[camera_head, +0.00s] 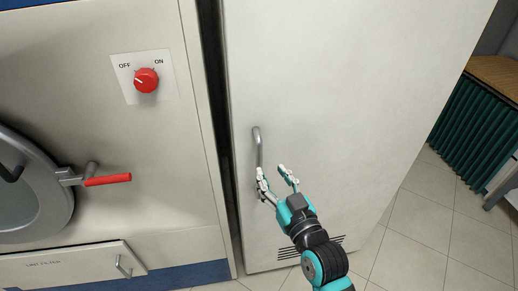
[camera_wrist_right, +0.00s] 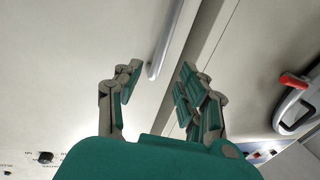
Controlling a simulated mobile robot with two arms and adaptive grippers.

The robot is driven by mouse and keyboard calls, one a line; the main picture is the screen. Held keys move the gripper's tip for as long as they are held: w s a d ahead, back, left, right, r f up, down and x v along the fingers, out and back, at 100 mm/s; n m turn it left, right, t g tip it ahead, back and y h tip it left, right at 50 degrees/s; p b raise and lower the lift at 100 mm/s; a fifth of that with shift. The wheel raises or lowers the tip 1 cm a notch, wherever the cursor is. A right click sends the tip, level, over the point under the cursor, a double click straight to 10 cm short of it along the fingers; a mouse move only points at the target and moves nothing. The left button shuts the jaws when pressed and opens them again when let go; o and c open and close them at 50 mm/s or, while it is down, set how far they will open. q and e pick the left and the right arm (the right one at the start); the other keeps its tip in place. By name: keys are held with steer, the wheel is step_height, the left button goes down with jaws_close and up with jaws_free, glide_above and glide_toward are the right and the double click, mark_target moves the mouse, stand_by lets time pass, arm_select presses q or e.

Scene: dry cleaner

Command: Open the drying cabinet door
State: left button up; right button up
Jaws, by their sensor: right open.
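The drying cabinet door (camera_head: 340,80) is a tall off-white panel in the middle of the head view, and it looks shut. Its grey vertical bar handle (camera_head: 257,145) sits near the door's left edge. My right gripper (camera_head: 272,169) is open at the lower end of the handle. My left gripper is not in view.
Left of the cabinet stands a machine with a red OFF/ON knob (camera_head: 146,80), a round door with a red-gripped lever (camera_head: 107,180) and a lint filter drawer (camera_head: 70,265). A narrow dark gap separates them. Tiled floor (camera_head: 430,225) is free at right, before a green curtained table (camera_head: 475,130).

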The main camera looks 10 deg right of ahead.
mark_target(261, 156)
steer(key=w, duration=0.3)
steer(key=w+a, duration=0.1)
steer(key=w, duration=0.1)
steer(key=w+p, duration=0.1)
steer(key=w, duration=0.2)
steer(key=shift+w+a, duration=0.3)
steer(key=shift+a, duration=0.05)
jaws_close()
